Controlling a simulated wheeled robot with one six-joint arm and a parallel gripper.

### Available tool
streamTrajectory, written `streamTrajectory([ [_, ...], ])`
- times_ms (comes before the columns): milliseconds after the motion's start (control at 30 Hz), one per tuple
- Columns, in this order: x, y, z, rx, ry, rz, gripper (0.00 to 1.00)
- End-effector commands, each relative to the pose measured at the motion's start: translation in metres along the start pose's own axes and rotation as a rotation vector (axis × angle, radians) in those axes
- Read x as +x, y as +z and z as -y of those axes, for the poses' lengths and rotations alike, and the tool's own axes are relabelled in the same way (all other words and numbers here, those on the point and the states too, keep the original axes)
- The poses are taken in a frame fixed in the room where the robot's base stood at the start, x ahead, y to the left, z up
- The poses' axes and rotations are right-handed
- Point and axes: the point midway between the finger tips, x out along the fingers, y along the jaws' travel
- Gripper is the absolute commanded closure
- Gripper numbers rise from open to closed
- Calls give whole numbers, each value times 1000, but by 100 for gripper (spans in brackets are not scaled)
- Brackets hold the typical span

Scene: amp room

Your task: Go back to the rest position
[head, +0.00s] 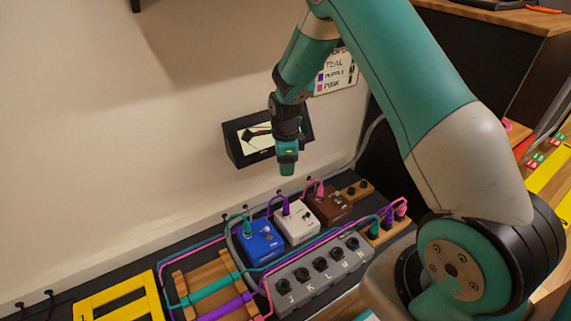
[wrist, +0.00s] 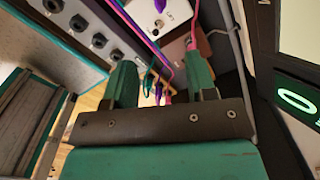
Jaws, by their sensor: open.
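My gripper (head: 287,160) hangs from my teal arm with its fingers pointing down, above the pedals and in front of a small wall screen. In the wrist view my gripper (wrist: 160,85) shows two teal fingers spread apart with no object between them. Below it in the head view are a blue pedal (head: 262,241), a white pedal (head: 297,223) and a brown pedal (head: 329,204), with teal, purple and pink plugs in their tops. The gripper is apart from all of them.
Teal, purple and pink cables run over a wooden block (head: 205,283). A yellow frame (head: 120,297) is at lower left. The small screen (head: 266,136) is close behind the gripper. A sign (head: 337,76) hangs on the wall.

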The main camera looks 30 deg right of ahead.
Motion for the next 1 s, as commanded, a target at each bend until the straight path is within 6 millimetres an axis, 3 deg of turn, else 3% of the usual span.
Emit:
streamTrajectory([
  [433, 0, 0, 0, -1, 0, 0, 49],
  [567, -17, 8, -6, -79, -4, 16, 49],
  [667, -56, 25, -25, -288, -13, 54, 49],
  [767, -111, 47, -61, -621, -34, 110, 49],
  [900, -183, 67, -133, -1164, -86, 189, 49],
  [1000, -221, 71, -185, -1531, -139, 235, 49],
])
